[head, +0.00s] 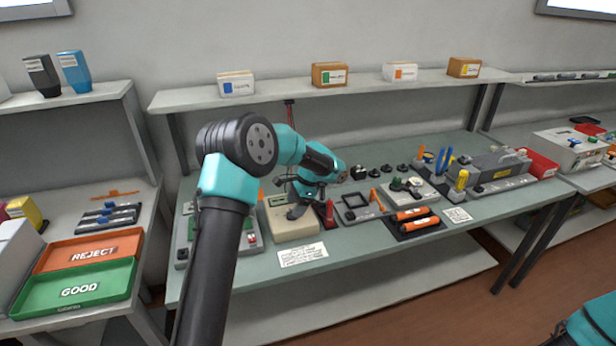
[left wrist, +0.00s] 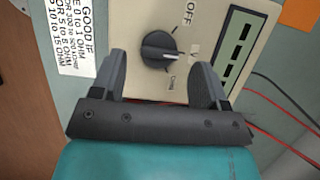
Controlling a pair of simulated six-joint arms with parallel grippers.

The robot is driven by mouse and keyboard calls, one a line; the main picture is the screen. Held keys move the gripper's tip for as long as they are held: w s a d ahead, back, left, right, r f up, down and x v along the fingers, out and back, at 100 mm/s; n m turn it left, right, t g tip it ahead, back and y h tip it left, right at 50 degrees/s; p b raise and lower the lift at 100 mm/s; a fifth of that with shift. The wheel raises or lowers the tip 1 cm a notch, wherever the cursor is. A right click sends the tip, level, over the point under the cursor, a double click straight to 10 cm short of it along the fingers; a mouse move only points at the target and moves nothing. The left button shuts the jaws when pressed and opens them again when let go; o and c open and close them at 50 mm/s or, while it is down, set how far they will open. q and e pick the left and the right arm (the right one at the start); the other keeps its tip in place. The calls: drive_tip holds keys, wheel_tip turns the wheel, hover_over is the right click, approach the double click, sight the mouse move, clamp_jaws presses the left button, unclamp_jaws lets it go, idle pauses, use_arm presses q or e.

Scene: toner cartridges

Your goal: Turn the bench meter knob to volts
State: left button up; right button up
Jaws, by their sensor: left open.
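The bench meter (head: 292,228) is a beige box on the green table, and its face (left wrist: 150,15) shows close up in the left wrist view. Its round black knob (left wrist: 158,49) has a white pointer line aimed to the right, close to the V mark. OFF is printed above it and OHM below. My left gripper (left wrist: 161,66) is open, with one finger on each side of the knob and an apparent gap to it on both sides. In the head view my left gripper (head: 296,208) is over the meter, partly hidden by my arm. My right gripper is out of view.
A printed card (head: 303,255) lies in front of the meter. A red item (head: 330,214) and a grey fixture (head: 356,206) stand close on its right. Orange cylinders (head: 412,214) lie farther right. Red wires (left wrist: 285,135) run beside the meter.

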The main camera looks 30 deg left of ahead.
use_arm(q)
drive_tip(key=v, duration=1.6)
drive_tip(key=shift+d+f, duration=0.1)
drive_tip(key=shift+f, duration=0.05)
